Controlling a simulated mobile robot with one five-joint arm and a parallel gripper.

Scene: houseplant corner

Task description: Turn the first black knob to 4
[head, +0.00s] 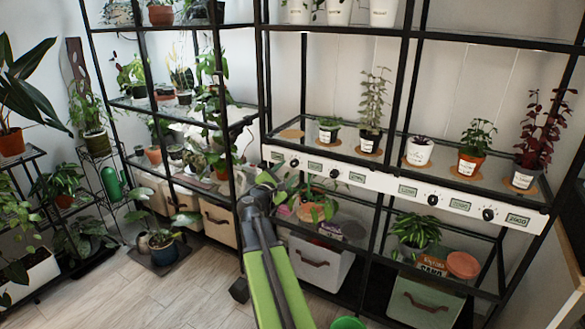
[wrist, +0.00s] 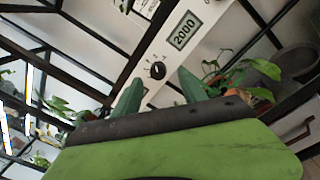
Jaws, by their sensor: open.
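A white control panel (head: 380,183) runs along the front of the shelf, with black knobs between small green displays. The leftmost black knob (head: 294,162) is at its left part; another black knob (head: 334,173) is to its right. In the wrist view a black knob (wrist: 157,70) with a small dial scale sits on the white panel beside a display (wrist: 185,30) reading 2000. Its exact setting is too small to tell. My gripper (wrist: 161,92) is open, its two green fingers apart and empty, with the knob seen beyond and between their tips. In the head view my arm reaches toward the panel's left end.
Potted plants (head: 371,110) stand on the glass shelf above the panel. A trailing plant (head: 310,195) hangs just below the panel near my gripper, and it also shows right of the fingers in the wrist view (wrist: 235,75). Black shelf posts (head: 262,80) stand close by. Storage bins (head: 322,260) are below.

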